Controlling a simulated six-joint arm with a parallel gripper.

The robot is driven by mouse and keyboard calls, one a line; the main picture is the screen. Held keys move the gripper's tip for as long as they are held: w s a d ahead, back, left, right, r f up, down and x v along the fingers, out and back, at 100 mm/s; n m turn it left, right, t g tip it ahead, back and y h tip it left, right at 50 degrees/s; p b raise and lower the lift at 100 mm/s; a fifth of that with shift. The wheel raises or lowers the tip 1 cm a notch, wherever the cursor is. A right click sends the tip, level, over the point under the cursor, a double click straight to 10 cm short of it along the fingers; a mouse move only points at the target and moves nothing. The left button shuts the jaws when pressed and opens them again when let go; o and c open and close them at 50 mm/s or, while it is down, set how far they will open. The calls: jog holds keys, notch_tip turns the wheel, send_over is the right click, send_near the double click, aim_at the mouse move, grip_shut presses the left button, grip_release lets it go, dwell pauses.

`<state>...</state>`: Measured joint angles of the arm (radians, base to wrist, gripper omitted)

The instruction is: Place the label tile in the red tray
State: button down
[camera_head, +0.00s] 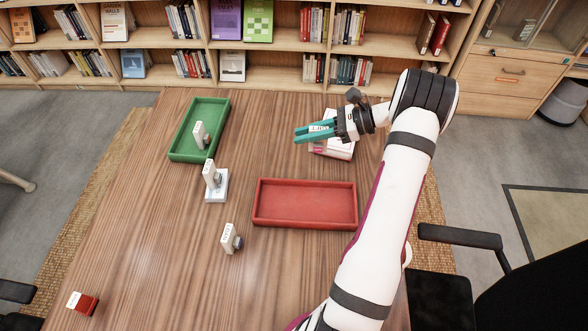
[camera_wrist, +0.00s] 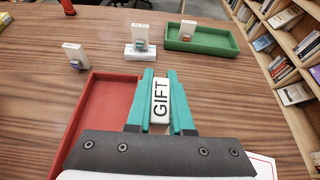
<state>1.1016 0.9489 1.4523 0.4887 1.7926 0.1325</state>
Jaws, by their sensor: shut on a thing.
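My gripper (camera_head: 313,132) has teal fingers and is shut on a white label tile (camera_wrist: 160,98) with the black word GIFT, seen upright between the fingers in the wrist view. In the head view the tile is hardly visible between the fingers. The red tray (camera_head: 300,205) is an empty shallow rectangle on the wooden table; it also shows in the wrist view (camera_wrist: 100,110), partly hidden by my gripper. In the head view my gripper is beyond the tray, near its far right corner, and appears raised above the table.
A white book-like stack (camera_head: 341,149) lies under my gripper. The green tray (camera_head: 176,152) holds an upright white tile (camera_head: 199,134). Another tile (camera_head: 211,174) stands on a white block (camera_head: 216,193); a third (camera_head: 227,238) stands left of the red tray.

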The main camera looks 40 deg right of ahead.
jog(key=s+a+r, duration=0.1)
jog(key=s+a, duration=0.2)
jog(key=s, duration=1.2)
send_over(295, 202)
notch_tip(295, 202, down, 6)
jog(key=shift+f, duration=0.25)
notch_tip(295, 202, down, 3)
jog(key=shift+f, duration=0.5)
jog(key=c, duration=0.8)
grip_release()
jog(key=shift+f, duration=0.15)
